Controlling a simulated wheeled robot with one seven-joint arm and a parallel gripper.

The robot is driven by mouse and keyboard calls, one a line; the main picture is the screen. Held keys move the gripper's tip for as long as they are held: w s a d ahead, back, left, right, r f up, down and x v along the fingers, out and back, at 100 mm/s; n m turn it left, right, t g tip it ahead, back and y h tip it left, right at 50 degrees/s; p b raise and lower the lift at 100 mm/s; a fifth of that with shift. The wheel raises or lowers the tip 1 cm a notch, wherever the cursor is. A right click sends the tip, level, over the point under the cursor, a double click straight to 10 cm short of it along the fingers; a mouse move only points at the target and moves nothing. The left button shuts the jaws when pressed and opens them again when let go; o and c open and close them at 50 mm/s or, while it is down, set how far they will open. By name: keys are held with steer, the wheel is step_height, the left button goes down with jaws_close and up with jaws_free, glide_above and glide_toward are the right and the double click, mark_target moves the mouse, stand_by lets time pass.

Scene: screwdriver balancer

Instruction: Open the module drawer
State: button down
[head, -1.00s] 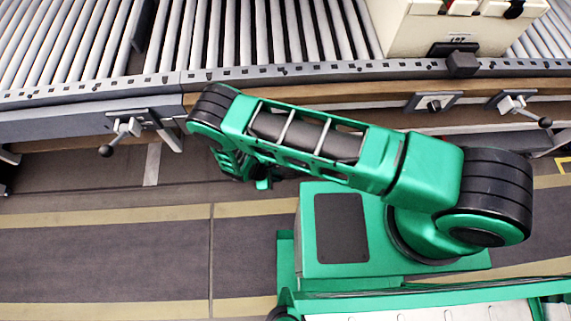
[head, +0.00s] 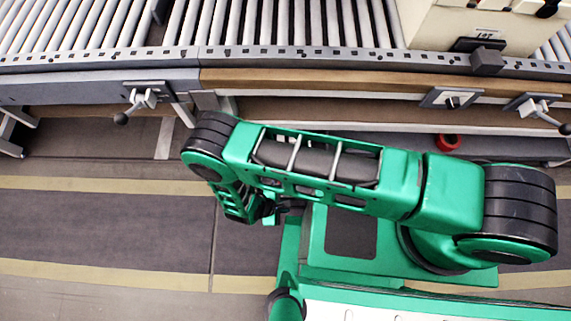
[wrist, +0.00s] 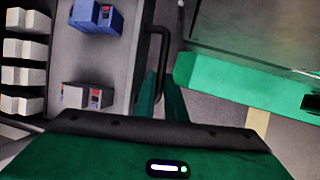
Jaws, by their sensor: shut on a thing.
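The module drawer (wrist: 122,70) shows in the wrist view as a grey tray seen from above, with its contents exposed. Several white modules (wrist: 25,48) lie on its left side and blue-and-grey modules (wrist: 97,17) nearer its front. A dark bar handle (wrist: 160,35) runs along its front. My gripper (wrist: 160,98) has its green fingers at the near end of this handle and is shut on it; the exact contact is partly hidden. In the head view my gripper (head: 266,210) is low beyond my arm, and I cannot make out the drawer there.
A roller conveyor (head: 280,25) with clamp knobs (head: 143,98) runs across the back. A cream bin (head: 470,28) stands on it at right. A red round thing (head: 448,142) sits under its edge. The floor (head: 110,225) at left is clear.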

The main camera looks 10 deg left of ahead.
steer(key=shift+s, duration=0.15)
steer(key=c, duration=1.8)
jaws_free()
steer(key=v, duration=1)
steer(key=shift+a+r, duration=0.15)
steer(key=shift+r, duration=0.2)
steer(key=shift+s, duration=0.1)
